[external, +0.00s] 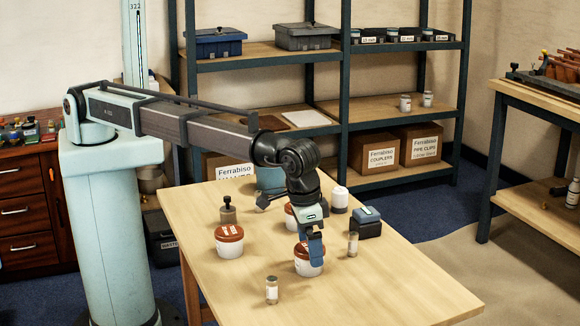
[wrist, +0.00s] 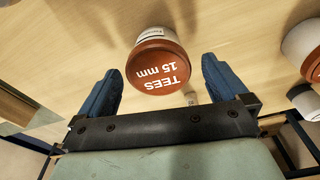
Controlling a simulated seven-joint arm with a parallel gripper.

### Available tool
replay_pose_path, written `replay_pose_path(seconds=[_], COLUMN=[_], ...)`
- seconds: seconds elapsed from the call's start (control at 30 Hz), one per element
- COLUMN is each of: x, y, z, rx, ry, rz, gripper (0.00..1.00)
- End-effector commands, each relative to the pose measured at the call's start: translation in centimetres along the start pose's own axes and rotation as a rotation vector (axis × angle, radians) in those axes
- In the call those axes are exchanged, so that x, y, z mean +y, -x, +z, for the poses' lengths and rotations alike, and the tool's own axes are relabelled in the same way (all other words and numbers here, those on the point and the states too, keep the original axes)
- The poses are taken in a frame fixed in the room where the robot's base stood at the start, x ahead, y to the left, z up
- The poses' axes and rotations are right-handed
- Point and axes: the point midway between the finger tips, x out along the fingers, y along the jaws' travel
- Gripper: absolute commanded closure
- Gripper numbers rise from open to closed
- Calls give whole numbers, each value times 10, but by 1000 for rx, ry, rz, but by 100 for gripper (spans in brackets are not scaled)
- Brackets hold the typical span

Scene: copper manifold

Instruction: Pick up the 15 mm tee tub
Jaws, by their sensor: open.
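The 15 mm tee tub (wrist: 158,68) is a white tub with a red-brown lid marked "TEES 15 mm". In the wrist view it sits upright between and just beyond my two blue fingers. In the external view, the white tub with a red lid below my gripper (external: 305,268) appears to be the same one, partly hidden by the fingers. My gripper (external: 314,248) is open and empty, pointing down over it, with a finger on each side in the wrist view. I cannot tell whether the fingers touch the tub.
Another red-lidded tub (external: 229,241) stands to the left, and a third (external: 291,216) stands behind my wrist. A small jar (external: 272,290), a glass vial (external: 352,244), a dark blue box (external: 366,222) and a white bottle (external: 340,199) are nearby. The front right of the table (external: 420,292) is clear.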

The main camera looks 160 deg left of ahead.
Motion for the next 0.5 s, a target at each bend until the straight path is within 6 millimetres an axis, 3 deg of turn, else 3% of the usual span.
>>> replay_pose_path(seconds=[0.2,0.5], x=[1,1], y=[-28,-32], z=[2,2], rx=[0,0], ry=[0,0], rz=[-1,0], gripper=[0,2])
